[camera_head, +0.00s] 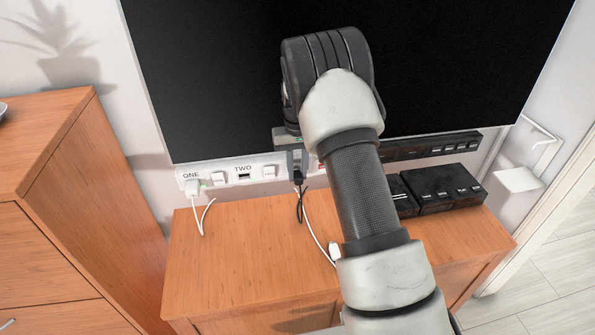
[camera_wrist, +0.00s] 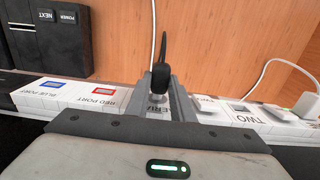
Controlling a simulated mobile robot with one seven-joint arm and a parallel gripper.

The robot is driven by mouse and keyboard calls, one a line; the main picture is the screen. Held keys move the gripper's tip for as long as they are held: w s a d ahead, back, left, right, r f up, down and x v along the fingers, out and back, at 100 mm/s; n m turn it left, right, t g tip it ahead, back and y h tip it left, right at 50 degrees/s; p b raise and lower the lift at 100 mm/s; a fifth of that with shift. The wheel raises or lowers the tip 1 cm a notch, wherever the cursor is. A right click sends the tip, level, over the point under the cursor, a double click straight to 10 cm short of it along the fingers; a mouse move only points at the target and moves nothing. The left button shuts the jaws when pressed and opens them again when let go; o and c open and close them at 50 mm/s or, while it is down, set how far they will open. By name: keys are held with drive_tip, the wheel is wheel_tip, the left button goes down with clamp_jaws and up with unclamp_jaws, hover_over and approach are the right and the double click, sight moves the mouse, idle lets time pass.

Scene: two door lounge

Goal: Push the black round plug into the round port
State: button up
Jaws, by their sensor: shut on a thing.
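My gripper (camera_head: 296,160) is in front of the white port strip (camera_head: 220,173) below the screen, shut on the black round plug (camera_head: 298,177). In the wrist view the plug (camera_wrist: 162,77) sits between the fingers, with its dark cable rising from it. A small round metallic part shows below the plug, at the strip. The round port itself is hidden by the fingers and plug, so I cannot tell whether the plug is in it. The strip (camera_wrist: 77,99) shows the blue port (camera_wrist: 54,84), the red port (camera_wrist: 104,91) and the label TWO.
A white plug (camera_head: 193,187) sits in the strip at the left under ONE. A loose white connector (camera_head: 334,250) lies on the wooden cabinet (camera_head: 240,270). Black boxes (camera_head: 443,188) stand at the right. The large black screen (camera_head: 220,80) is close behind my gripper.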

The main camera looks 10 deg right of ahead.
sight(297, 171)
drive_tip(key=shift+w, duration=0.4)
idle(0.4)
drive_tip(key=o, duration=1)
drive_tip(key=shift+o, duration=0.2)
wheel_tip(297, 171, up, 18)
drive_tip(key=shift+f+p, duration=0.25)
drive_tip(key=shift+p, duration=0.2)
